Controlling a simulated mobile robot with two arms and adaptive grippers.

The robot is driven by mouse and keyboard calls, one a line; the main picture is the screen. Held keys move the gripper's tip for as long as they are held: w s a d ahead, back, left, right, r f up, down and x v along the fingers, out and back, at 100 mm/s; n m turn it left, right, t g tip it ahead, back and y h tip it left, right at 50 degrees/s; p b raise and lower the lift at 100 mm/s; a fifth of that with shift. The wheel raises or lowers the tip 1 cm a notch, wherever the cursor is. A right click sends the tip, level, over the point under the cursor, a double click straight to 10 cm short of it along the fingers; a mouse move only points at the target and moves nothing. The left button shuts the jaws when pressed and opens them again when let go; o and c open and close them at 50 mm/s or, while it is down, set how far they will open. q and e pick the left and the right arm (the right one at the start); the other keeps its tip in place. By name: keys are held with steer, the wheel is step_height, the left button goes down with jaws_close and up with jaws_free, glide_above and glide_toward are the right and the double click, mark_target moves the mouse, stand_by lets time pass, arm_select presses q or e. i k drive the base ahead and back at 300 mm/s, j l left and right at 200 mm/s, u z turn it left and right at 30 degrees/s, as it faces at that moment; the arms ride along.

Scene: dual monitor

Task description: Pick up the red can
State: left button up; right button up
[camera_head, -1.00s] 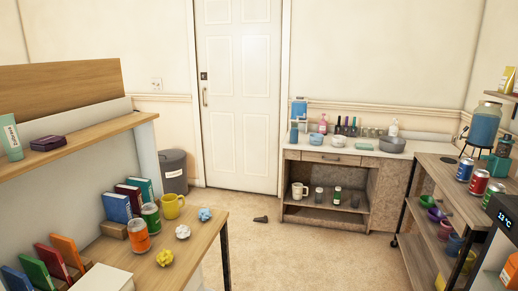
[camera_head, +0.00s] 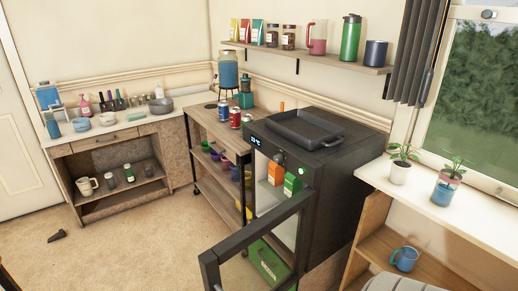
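A red can (camera_head: 235,117) stands upright on the wooden top of the wheeled cart (camera_head: 212,127), in the middle of the view. A blue can (camera_head: 223,107) stands beside it on the left. To its right, part of another can is visible near the black appliance. Neither of my grippers is in view.
A black appliance (camera_head: 335,165) with a dark tray (camera_head: 305,129) on top stands right of the cart. Its glass door (camera_head: 258,250) hangs open into the room. A low cabinet (camera_head: 125,142) stands left. The floor (camera_head: 120,240) in front is mostly clear; a dark object (camera_head: 57,236) lies there.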

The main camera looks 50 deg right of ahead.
mark_target(235, 112)
steer(key=z, duration=1.6)
steer(key=u, duration=0.5)
steer(key=i+u, duration=0.15)
steer(key=u, duration=0.35)
steer(key=j+u, duration=0.1)
steer(key=u, duration=0.45)
steer(key=i+u, duration=0.1)
steer(key=u, duration=0.4)
steer(key=l+u, duration=0.1)
steer(key=u, duration=0.4)
steer(key=i+l+u, duration=0.1)
steer(key=u, duration=0.4)
steer(key=l+u, duration=0.1)
steer(key=u, duration=0.4)
steer(key=i+l+u, duration=0.1)
steer(key=u, duration=0.45)
steer(key=l+u, duration=0.25)
steer(key=l, duration=1.05)
steer(key=l+z, duration=0.15)
steer(key=l, duration=1.75)
